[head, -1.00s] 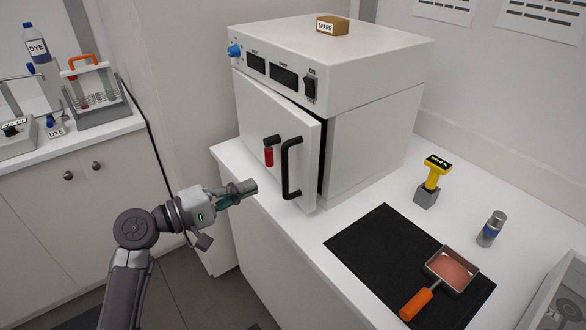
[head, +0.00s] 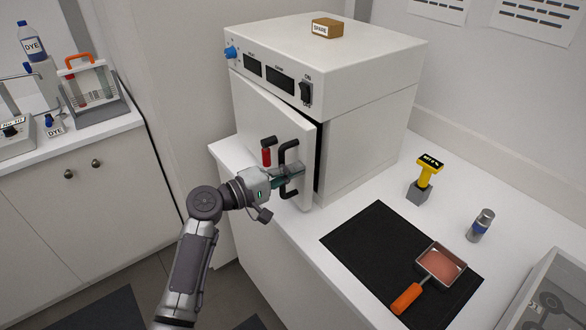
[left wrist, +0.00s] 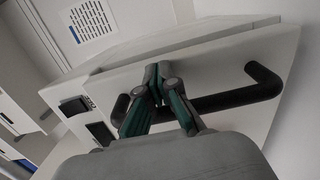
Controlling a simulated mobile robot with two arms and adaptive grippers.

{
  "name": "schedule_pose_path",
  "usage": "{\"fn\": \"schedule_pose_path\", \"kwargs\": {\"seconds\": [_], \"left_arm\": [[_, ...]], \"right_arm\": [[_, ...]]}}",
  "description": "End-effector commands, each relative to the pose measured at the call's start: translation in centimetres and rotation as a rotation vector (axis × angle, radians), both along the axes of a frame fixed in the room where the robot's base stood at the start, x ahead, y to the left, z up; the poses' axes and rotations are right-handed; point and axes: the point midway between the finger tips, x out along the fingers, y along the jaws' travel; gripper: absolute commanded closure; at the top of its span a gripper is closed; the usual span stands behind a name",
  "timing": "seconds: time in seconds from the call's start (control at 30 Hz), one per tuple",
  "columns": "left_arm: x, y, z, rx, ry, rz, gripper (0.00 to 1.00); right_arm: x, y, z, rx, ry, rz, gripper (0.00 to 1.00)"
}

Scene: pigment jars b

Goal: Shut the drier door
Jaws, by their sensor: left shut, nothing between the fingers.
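The white drier (head: 370,120) stands on the counter. Its door (head: 262,118) is a little ajar, with a dark gap along its right edge. The door carries a black bar handle (head: 290,155) and a red-tipped latch lever (head: 266,150). My left gripper (head: 297,172) is shut and empty, in front of the door and overlapping the handle in the head view. In the left wrist view the closed fingers (left wrist: 163,78) are in front of the black handle (left wrist: 235,97); I cannot tell whether they touch it. My right gripper is not in view.
A black mat (head: 350,245) with an orange-handled pan (head: 440,264) lies on the counter at right. A yellow-topped tool (head: 424,175) and a small cylinder (head: 481,225) stand behind it. A clear-sided bin (head: 550,290) is at lower right.

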Motion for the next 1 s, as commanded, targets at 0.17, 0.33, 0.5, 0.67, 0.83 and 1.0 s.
{"fn": "schedule_pose_path", "kwargs": {"seconds": [0.17, 0.33, 0.5, 0.67, 0.83, 1.0], "left_arm": [[0.3, -0.5, -0.2, -0.001, 0.000, -0.001, 1.00], [1.8, -2.9, -0.3, -0.002, -0.001, -0.002, 1.00], [2.4, -4.0, 0.0, 0.000, -0.001, 0.001, 1.00], [2.4, -4.1, 0.2, -0.002, -0.002, 0.000, 1.00], [2.4, -4.1, 0.4, -0.004, -0.005, 0.000, 1.00], [2.3, -4.3, 0.4, -0.005, -0.007, -0.001, 1.00]], "right_arm": [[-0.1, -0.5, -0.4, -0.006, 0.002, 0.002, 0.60], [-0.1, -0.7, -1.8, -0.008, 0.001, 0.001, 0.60], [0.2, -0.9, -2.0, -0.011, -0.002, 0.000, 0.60], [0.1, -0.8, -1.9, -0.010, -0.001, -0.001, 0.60], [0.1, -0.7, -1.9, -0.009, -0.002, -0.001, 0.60], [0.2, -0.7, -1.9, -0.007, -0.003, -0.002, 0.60]]}}
